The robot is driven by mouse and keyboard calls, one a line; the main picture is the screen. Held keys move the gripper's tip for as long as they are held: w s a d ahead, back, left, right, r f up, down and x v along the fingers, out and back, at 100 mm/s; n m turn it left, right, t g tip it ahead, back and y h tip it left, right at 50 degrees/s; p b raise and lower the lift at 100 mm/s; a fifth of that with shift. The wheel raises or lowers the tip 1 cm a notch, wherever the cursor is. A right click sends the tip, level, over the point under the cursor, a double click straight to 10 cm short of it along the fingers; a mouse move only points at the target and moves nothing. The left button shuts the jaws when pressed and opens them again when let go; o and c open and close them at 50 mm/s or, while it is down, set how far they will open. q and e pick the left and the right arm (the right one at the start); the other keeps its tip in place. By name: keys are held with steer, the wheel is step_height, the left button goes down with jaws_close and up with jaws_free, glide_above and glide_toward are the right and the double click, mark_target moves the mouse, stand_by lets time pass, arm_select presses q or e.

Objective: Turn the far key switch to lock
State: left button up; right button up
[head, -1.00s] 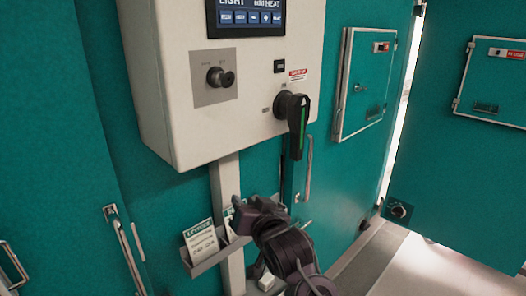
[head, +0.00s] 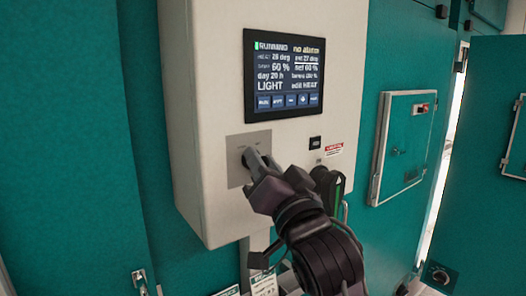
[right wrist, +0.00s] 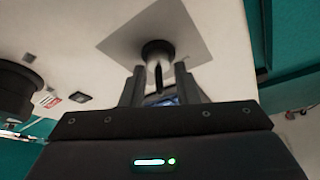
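A key switch (head: 246,154) sits on a square grey plate (head: 235,176) on the white control box, below its screen. In the right wrist view the key switch (right wrist: 158,52) shows as a dark round barrel with a narrow key (right wrist: 158,77) standing out of it. My right gripper (head: 257,168) is at the key switch. In the right wrist view its two fingers (right wrist: 158,88) stand apart, one on each side of the key, with gaps visible. The fingers hide part of the switch in the head view, and the key's marked position is unreadable. My left gripper is out of view.
A black rotary handle with a green stripe (head: 337,190) is just right of my right gripper. The screen (head: 285,72) above reads RUNNING and no alarm. A small framed hatch (head: 403,148) is farther right. Label cards (head: 263,283) are below.

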steer(key=shift+w+a, duration=0.1)
steer(key=shift+w, duration=0.15)
jaws_close()
steer(key=shift+n+y, duration=0.4)
steer(key=shift+n, duration=0.1)
steer(key=n+y, duration=0.1)
steer(key=n, duration=0.1)
steer(key=shift+n, duration=0.4)
steer(key=n+g+y, duration=0.1)
steer(key=n, duration=0.1)
steer(key=n+g+y, duration=0.1)
steer(key=n, duration=0.2)
steer(key=shift+y, duration=0.4)
steer(key=n+g+y, duration=0.1)
steer(key=n, duration=0.1)
steer(key=n+g, duration=0.1)
steer(key=n, duration=0.2)
steer(key=n+g+y, duration=0.1)
steer(key=n, duration=0.2)
steer(key=shift+s+a+y+b, duration=0.1)
steer(key=shift+y+b, duration=0.2)
steer(key=shift+n, duration=0.4)
